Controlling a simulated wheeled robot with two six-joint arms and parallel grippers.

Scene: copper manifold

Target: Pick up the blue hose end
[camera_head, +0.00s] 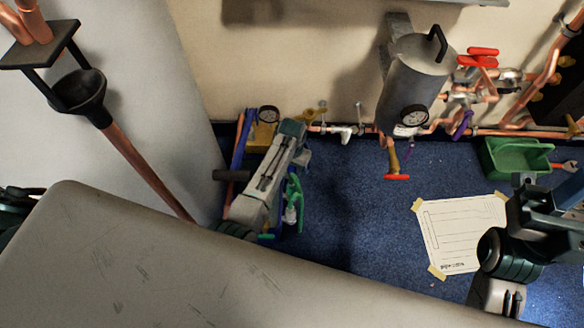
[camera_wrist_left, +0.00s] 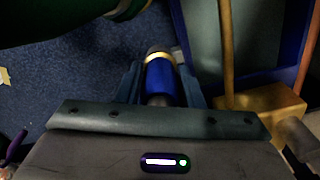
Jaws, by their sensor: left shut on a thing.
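The blue hose end (camera_wrist_left: 160,80), a blue cylinder with a gold band at its tip, sits between the fingers of my left gripper (camera_wrist_left: 162,85) in the left wrist view. My left gripper is shut on it. In the head view my left gripper (camera_head: 301,158) is low near the wall, above the blue floor; the hose end cannot be made out there, hidden by the gripper. My right gripper (camera_head: 525,190) is at the right edge, beside the paper sheet, and its finger gap does not show clearly.
A grey tank (camera_head: 410,80) with copper pipes and red handles stands along the wall. A green bin (camera_head: 515,158) is at the right. A taped paper sheet (camera_head: 458,235) lies on the blue floor (camera_head: 345,225). A green hose-like piece (camera_head: 295,195) is beside my left arm.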

